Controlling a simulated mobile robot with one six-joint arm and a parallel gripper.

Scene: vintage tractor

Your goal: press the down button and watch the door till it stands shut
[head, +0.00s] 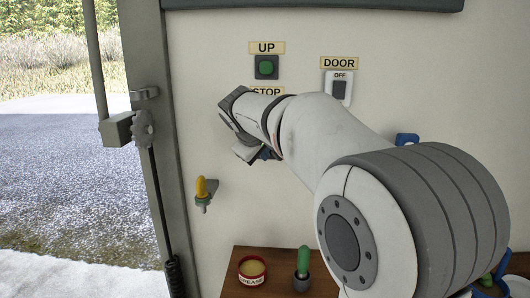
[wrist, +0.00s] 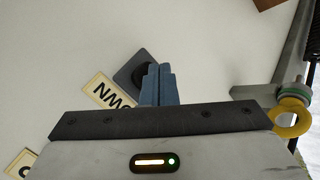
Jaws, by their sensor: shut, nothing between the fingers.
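My gripper (wrist: 158,84) is shut and empty, its blue fingertips over the dark down button box (wrist: 134,70) in the wrist view. The button itself is hidden behind the fingers, so I cannot tell whether they touch it. The DOWN label (wrist: 107,91) shows upside down and partly covered beside the box. In the head view my arm hides the down button and most of the STOP label (head: 266,92). The UP button (head: 266,67) is green in a dark box. The doorway at the left is open to the outdoors; no door panel shows across the visible part.
A DOOR switch (head: 340,88) marked OFF is right of the UP button. A yellow-handled fitting (head: 201,188) sticks out of the wall below my gripper.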

